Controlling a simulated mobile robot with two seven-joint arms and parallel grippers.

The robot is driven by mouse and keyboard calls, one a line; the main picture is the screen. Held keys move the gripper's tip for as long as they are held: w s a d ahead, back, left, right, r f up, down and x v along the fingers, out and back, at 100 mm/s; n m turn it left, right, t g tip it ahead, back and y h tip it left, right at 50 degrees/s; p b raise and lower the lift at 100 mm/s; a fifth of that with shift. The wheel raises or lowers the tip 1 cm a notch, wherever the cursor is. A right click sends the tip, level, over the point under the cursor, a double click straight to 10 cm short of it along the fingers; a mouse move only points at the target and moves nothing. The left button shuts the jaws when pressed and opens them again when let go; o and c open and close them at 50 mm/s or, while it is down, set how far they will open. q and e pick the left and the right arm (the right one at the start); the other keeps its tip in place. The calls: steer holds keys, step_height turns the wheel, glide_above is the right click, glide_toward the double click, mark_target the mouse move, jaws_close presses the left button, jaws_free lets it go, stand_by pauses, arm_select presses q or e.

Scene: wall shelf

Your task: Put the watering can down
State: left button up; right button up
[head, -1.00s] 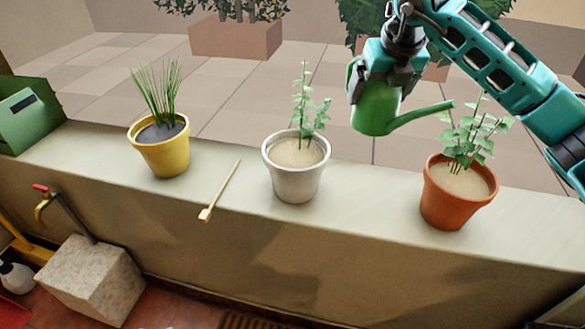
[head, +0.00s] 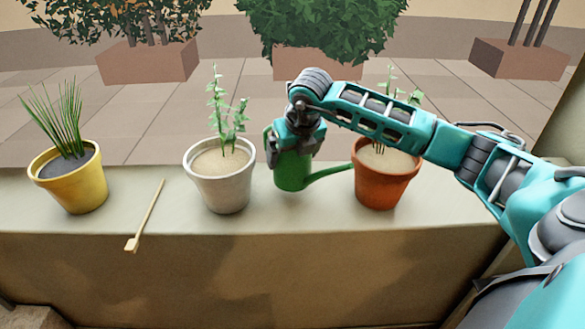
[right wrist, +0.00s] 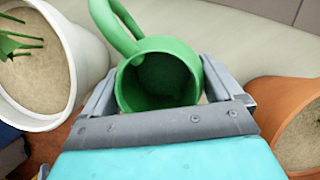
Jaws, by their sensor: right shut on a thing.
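A green watering can (head: 291,172) is upright between the white pot and the terracotta pot in the head view. Its spout points right, toward the terracotta pot. My right gripper (head: 295,145) is shut on the can from above and hides part of it. In the right wrist view the open top of the can (right wrist: 158,80) sits between my gripper's fingers (right wrist: 165,95). The can is at or just above the ledge (head: 265,215); I cannot tell whether it touches. My left gripper is not in view.
A white pot (head: 221,187) stands left of the can and a terracotta pot (head: 380,188) close on its right, both with plants. A yellow pot (head: 75,188) and a small wooden tool (head: 146,215) are further left. Planters (head: 150,62) stand on the paving behind.

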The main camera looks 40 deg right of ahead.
mark_target(293, 167)
steer(key=shift+f+b, duration=0.55)
steer(key=shift+f, duration=1.35)
steer(key=o, duration=0.8)
steer(key=shift+r, duration=0.1)
